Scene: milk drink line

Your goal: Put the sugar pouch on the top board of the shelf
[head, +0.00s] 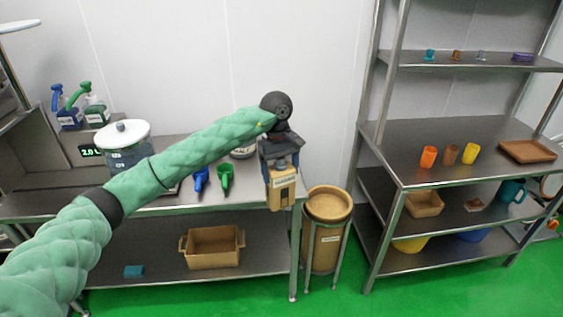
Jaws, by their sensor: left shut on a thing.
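My left gripper (283,165) hangs pointing down from the green-sleeved arm, near the right end of the steel bench. It is shut on a tan pouch with a pale label, which looks like the sugar pouch (281,195). The pouch hangs upright in the air, in front of the bench edge and left of the shelf. The steel shelf stands at the right. Its highest board in view (440,65) carries small cups and a purple block (523,57), with bare metal at its left end and along the front. My right gripper is not in view.
A round tan bin (326,235) stands between bench and shelf. The shelf's middle board (400,135) holds several cups and a brown tray (527,151). Shelf posts (391,75) rise at the left end. A tan crate (212,247) sits on the bench's lower board.

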